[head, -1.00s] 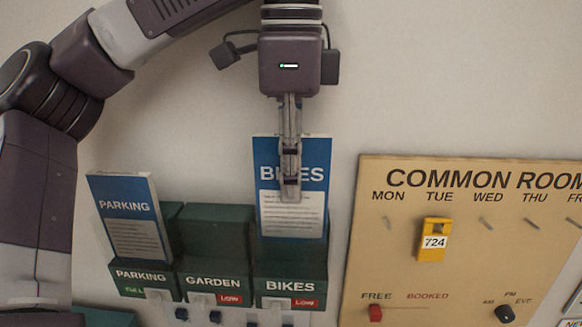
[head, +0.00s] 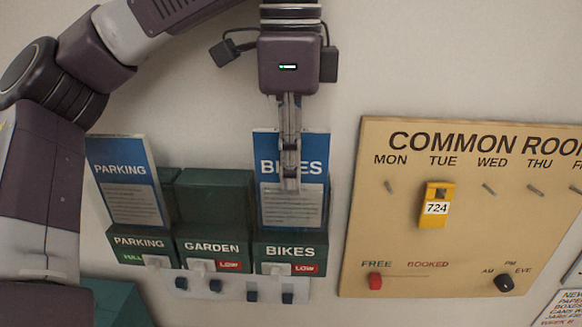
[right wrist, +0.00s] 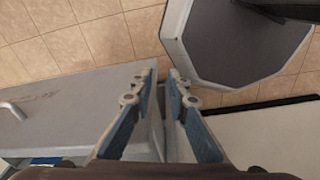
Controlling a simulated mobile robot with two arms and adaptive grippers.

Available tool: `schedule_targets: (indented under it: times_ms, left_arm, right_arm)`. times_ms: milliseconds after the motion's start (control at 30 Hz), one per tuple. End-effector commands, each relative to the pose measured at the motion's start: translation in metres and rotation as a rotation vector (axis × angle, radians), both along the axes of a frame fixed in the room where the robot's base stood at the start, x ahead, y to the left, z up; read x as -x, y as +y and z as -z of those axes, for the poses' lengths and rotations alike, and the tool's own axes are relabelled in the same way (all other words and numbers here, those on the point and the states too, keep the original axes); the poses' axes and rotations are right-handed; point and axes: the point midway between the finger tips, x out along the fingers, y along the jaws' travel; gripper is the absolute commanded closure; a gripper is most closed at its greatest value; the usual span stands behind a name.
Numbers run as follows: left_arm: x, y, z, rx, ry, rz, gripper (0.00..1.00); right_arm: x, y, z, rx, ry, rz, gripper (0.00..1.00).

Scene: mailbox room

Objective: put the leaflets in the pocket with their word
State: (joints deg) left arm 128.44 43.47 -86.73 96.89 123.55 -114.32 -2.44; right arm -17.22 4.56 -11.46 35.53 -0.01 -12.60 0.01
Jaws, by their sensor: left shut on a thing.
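A blue and white BIKES leaflet (head: 292,212) stands upright in the head view, its foot at the green BIKES pocket (head: 290,252). Its lower edge is hidden behind the pocket's front. My left gripper (head: 290,185) is shut on the leaflet, its fingers over the middle of the word. A PARKING leaflet (head: 124,190) leans in the PARKING pocket (head: 139,243) at the left. The GARDEN pocket (head: 212,250) between them shows no leaflet. My right gripper (right wrist: 162,75) shows in the right wrist view, its fingers apart with nothing between them.
A COMMON ROOM board (head: 400,250) with a yellow 724 tag (head: 436,205) hangs right of the pockets. White and dark knobs sit below the pockets. The right wrist view shows a grey cabinet (right wrist: 80,110), a dark-topped bin (right wrist: 235,40) and tiled floor.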

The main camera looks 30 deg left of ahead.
Motion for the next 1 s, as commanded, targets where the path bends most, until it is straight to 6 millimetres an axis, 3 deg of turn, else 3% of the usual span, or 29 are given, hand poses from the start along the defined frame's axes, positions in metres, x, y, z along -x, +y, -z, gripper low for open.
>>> schedule_targets:
  times_ms: [267,300,467,833,1000]
  left_arm:
    - [0.001,0.0,0.002,-0.003,0.007,0.003,1.0]
    - [0.001,0.0,0.002,-0.003,0.007,0.003,0.88]
    - [0.001,0.0,0.003,-0.004,0.008,0.003,0.71]
    - [0.001,0.0,0.0,-0.003,0.005,0.002,0.71]
    - [0.0,-0.001,-0.016,-0.004,0.003,0.002,0.71]
  right_arm:
    - [0.0,0.0,0.0,0.0,0.0,0.0,0.85]
    - [0.0,0.0,0.0,0.0,0.0,0.0,0.85]
    - [0.0,0.0,0.001,0.0,0.0,0.0,0.85]
    - [-0.001,-0.002,0.0,0.003,-0.002,-0.001,0.85]
    - [-0.001,-0.001,0.0,0.002,0.0,-0.001,0.85]
